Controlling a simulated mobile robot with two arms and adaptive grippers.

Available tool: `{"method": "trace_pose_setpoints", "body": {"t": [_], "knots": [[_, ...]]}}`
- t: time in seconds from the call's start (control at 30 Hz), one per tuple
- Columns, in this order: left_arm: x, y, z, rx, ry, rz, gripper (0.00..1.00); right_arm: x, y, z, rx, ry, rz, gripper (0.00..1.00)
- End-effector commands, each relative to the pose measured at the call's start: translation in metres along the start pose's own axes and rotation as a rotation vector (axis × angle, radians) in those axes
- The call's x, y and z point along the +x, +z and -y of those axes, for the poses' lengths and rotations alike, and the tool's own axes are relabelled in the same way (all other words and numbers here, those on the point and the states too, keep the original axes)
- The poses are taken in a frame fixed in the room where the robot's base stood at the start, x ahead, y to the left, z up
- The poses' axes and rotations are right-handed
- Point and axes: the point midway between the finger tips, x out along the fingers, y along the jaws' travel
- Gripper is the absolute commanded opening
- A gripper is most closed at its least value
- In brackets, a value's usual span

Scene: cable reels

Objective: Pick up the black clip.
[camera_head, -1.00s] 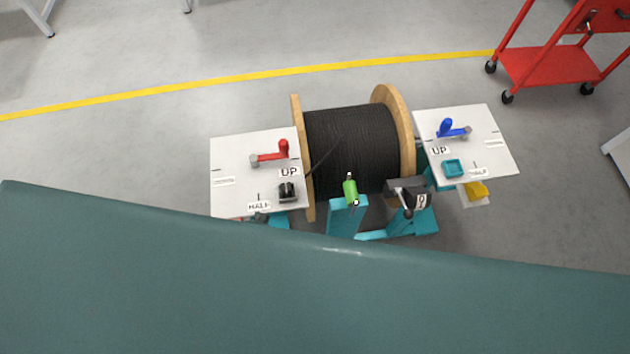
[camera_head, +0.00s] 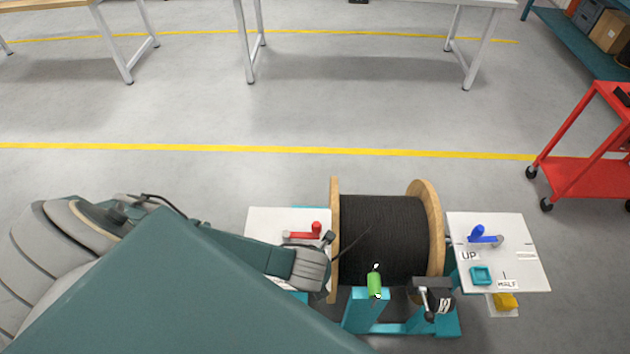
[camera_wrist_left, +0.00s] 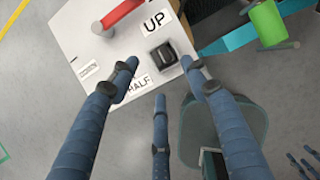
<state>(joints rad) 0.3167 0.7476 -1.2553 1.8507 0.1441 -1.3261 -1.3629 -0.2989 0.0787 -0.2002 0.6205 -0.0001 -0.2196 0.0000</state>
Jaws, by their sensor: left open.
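The black clip (camera_wrist_left: 162,56) lies on the white left-hand plate (camera_wrist_left: 85,35), beside the "UP" and "HALF" labels in the left wrist view. In the head view my left arm and gripper (camera_head: 318,262) cover that part of the plate (camera_head: 262,222), and the clip is hidden there. In the left wrist view my left gripper (camera_wrist_left: 159,66) is open, its fingertips spread on either side of the clip in the picture. I see no finger touching the clip.
A red lever (camera_head: 305,234) stands on the same plate. A wooden reel of black cable (camera_head: 385,240) is just right of it. A green handle (camera_head: 375,284) stands in front of the reel. The right-hand plate (camera_head: 525,270) carries a blue lever (camera_head: 482,236). A red cart (camera_head: 590,178) is at the far right.

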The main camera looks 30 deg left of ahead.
Motion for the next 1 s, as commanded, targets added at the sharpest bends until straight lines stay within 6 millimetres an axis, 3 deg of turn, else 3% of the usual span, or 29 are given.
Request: {"method": "trace_pose_setpoints", "body": {"t": [0.13,0.37,0.7,1.0], "knots": [[0.024,-0.001,0.0,-0.003,0.002,0.0,0.47,0.0,0.0,0.0,0.0,0.0,0.0,0.44],[0.04,-0.001,0.001,-0.004,-0.002,-0.001,0.47,-0.002,0.0,0.0,0.0,0.0,0.0,0.44],[0.082,-0.002,0.002,-0.004,0.0,-0.001,0.47,-0.008,0.0,0.0,0.0,0.0,0.001,0.44],[0.088,-0.002,0.002,-0.004,-0.003,-0.002,0.47,-0.008,0.0,0.0,0.0,0.0,0.002,0.44]]}}
